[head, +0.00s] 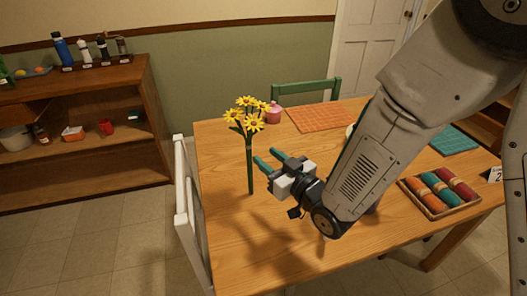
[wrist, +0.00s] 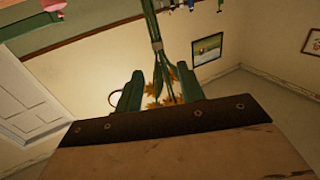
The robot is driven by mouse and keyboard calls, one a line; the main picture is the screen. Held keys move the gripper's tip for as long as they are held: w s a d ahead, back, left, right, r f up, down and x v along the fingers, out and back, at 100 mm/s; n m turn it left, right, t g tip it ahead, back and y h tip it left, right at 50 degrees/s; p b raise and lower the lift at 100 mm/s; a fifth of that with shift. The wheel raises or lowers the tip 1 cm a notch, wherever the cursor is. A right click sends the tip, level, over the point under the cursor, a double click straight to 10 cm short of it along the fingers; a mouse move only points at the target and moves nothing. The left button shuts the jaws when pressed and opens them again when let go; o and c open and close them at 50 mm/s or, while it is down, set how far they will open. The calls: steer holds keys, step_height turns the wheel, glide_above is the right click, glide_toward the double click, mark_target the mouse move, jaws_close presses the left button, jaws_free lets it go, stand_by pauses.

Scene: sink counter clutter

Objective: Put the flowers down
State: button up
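A bunch of yellow flowers (head: 250,150) with green stems stands upright over the left part of the wooden table (head: 310,245). Whether the stem ends touch the table is hard to tell. My gripper (head: 265,156) is to the right of the stems, its two green fingers spread apart and pointing towards them. In the wrist view the flowers (wrist: 155,35) show upside down, with stems running up between and beyond the open fingers of my gripper (wrist: 158,88). The blossoms are partly hidden behind the gripper's near edge. Neither finger is seen pressing on the stems.
A pink pot (head: 274,114) and an orange placemat (head: 320,118) lie towards the table's back. A wooden tray (head: 430,211) of rolled cloths is at right, near a teal placemat (head: 455,141). A white chair (head: 182,222) stands at the left edge. The front left tabletop is clear.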

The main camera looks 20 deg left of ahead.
steer(key=shift+v, duration=1.45)
steer(key=w+d+r+m+t+h, duration=0.1)
steer(key=w+d+r+m+h, duration=0.1)
steer(key=w+d+h, duration=0.3)
steer(key=w+d+r+m+h, duration=0.1)
steer(key=w+d+r+h, duration=0.15)
steer(key=d, duration=0.55)
steer(key=s+d+r+m+g+h, duration=0.1)
steer(key=s+d+r+m+h, duration=0.15)
steer(key=d, duration=0.45)
steer(key=s+d+r+m+g+h, duration=0.1)
steer(key=s+d+h, duration=0.15)
steer(key=d, duration=0.45)
steer(key=s+d+r+m+g+h, duration=0.1)
steer(key=s+d, duration=0.5)
steer(key=s, duration=0.6)
steer(key=s+d+r+m+g+h, duration=0.1)
steer(key=s+d+r+m+g, duration=0.3)
steer(key=s, duration=0.8)
steer(key=d+g, duration=0.2)
steer(key=shift+r+g, duration=0.25)
steer(key=shift+g, duration=0.05)
